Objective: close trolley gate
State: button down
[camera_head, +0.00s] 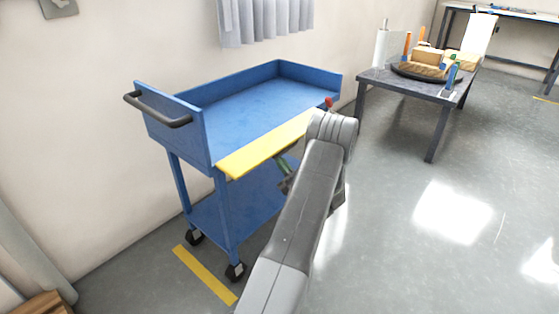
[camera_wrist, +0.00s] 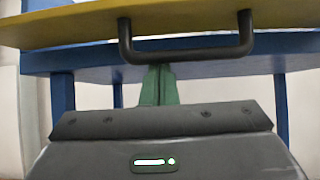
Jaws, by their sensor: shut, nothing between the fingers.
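The blue trolley (camera_head: 250,105) stands by the wall. Its yellow gate (camera_head: 262,146) lies along the front side of the top tray, seen as a narrow band that looks tilted outward; the exact angle is hard to tell. In the wrist view the yellow gate (camera_wrist: 70,28) spans the top, with a dark U-shaped handle (camera_wrist: 190,54) hanging from it. My gripper (camera_wrist: 158,72) has green fingers, shut and empty, at the handle's lower bar; I cannot tell whether they touch it. In the head view my gripper (camera_head: 283,163) is just below the gate, partly hidden by my arm.
A dark grey table (camera_head: 400,85) with wooden blocks and a paper roll stands at the back right. The trolley's lower shelf (camera_head: 245,205) is empty where visible. A yellow floor stripe (camera_head: 203,275) runs by the casters. The floor on the right is clear.

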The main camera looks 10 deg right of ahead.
jog(key=shift+s+d+r+g+h+p, duration=0.1)
jog(key=shift+r+g+h+p, duration=0.1)
jog(key=shift+g+h+p, duration=0.15)
jog(key=shift+r+g, duration=0.15)
jog(key=shift+g, duration=0.1)
